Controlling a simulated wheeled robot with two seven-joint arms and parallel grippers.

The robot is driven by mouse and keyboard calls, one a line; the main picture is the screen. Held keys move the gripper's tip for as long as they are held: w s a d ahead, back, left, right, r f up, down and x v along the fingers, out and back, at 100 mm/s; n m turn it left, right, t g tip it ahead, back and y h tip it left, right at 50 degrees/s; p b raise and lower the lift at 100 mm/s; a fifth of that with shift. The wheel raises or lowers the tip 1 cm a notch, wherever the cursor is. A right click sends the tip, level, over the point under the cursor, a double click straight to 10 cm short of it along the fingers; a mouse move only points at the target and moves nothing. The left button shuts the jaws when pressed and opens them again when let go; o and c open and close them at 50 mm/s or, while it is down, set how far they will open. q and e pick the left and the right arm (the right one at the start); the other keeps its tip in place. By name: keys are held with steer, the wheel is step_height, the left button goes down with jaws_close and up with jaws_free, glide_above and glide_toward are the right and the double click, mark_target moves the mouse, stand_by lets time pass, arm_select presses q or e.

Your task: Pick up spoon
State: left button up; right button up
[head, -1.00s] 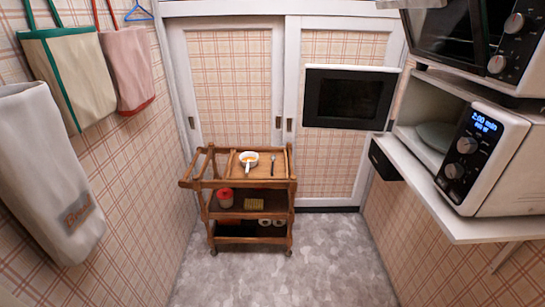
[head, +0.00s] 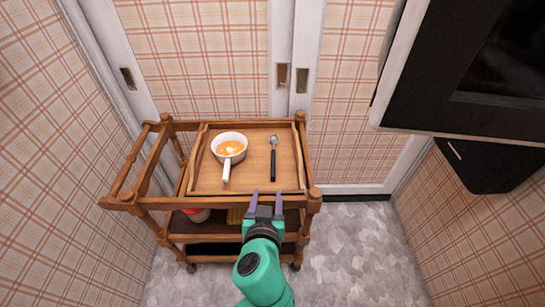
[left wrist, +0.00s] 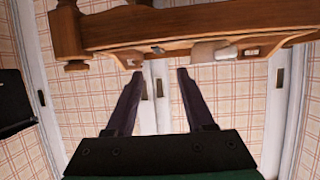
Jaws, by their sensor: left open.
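The spoon (head: 273,160) lies on the wooden tray top of the cart, with its silver bowl toward the wall and its black handle toward me. My left gripper (head: 268,199) is open and empty at the front edge of the cart top, just in front of the handle's end, and not touching the spoon. In the left wrist view, the two fingers (left wrist: 159,76) are apart with nothing between them. A small dark end, which looks like the spoon (left wrist: 157,49), shows at the tray edge beyond them. My right gripper is not in view.
A white pan (head: 227,168) with orange food stands left of the spoon, its handle pointing toward me. The wooden cart (head: 205,202) has a raised rail on its left. A black microwave (head: 490,75) hangs at the upper right. Grey floor (head: 365,250) is clear at right.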

mark_target(272, 169)
arm_select(q)
steer(key=x, duration=1.4)
steer(key=shift+w+d+b, duration=0.2)
steer(key=shift+w+b, duration=0.05)
steer(key=shift+b, duration=0.15)
steer(key=shift+w+f, duration=0.1)
steer(key=shift+w, duration=0.05)
jaws_close()
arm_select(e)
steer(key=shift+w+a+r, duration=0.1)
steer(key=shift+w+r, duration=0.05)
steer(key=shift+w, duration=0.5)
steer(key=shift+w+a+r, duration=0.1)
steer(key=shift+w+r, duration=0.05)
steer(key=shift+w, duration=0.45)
